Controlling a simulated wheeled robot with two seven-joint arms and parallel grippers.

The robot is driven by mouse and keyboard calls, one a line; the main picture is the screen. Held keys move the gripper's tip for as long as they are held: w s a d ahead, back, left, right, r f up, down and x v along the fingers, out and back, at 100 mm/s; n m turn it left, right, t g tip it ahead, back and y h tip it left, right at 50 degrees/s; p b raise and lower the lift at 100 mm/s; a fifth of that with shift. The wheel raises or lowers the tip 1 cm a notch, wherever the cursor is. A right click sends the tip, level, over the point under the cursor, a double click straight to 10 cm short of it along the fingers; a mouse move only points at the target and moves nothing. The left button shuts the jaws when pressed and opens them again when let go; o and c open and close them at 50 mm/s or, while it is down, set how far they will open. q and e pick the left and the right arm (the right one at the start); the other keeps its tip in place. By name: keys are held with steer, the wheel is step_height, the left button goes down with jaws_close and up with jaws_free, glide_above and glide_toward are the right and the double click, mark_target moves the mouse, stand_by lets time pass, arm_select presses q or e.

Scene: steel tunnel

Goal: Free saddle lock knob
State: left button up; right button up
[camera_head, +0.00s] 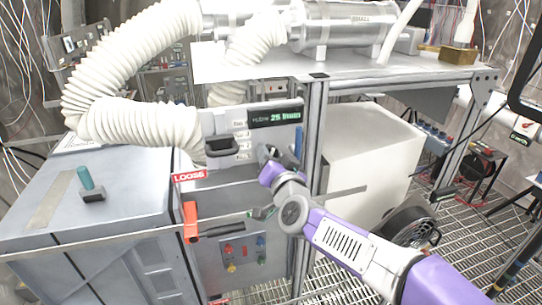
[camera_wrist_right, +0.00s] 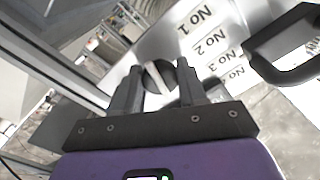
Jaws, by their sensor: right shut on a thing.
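A round dark knob (camera_wrist_right: 158,76) with a white stripe sits between the fingers of my right gripper (camera_wrist_right: 157,84) in the right wrist view. The gripper is shut on it. In the head view my right gripper (camera_head: 268,158) is at the right part of the grey panel (camera_head: 225,150), and the knob is hidden behind it. The panel carries a display (camera_head: 275,116) reading 25 l/min. My left gripper is not in view.
A dark handle (camera_wrist_right: 285,55) stands out beside the No 1 to No 3 labels (camera_wrist_right: 210,45). White corrugated hoses (camera_head: 140,122) run to the panel's left. An orange-red lever (camera_head: 190,222) juts out below. A teal-handled tool (camera_head: 88,183) stands on the left cabinet (camera_head: 125,205).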

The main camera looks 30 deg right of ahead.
steer(key=o, duration=1.1)
steer(key=shift+c, duration=0.2)
steer(key=shift+s, duration=0.1)
steer(key=b+v, duration=0.1)
steer(key=v, duration=0.6)
steer(key=shift+s, duration=0.2)
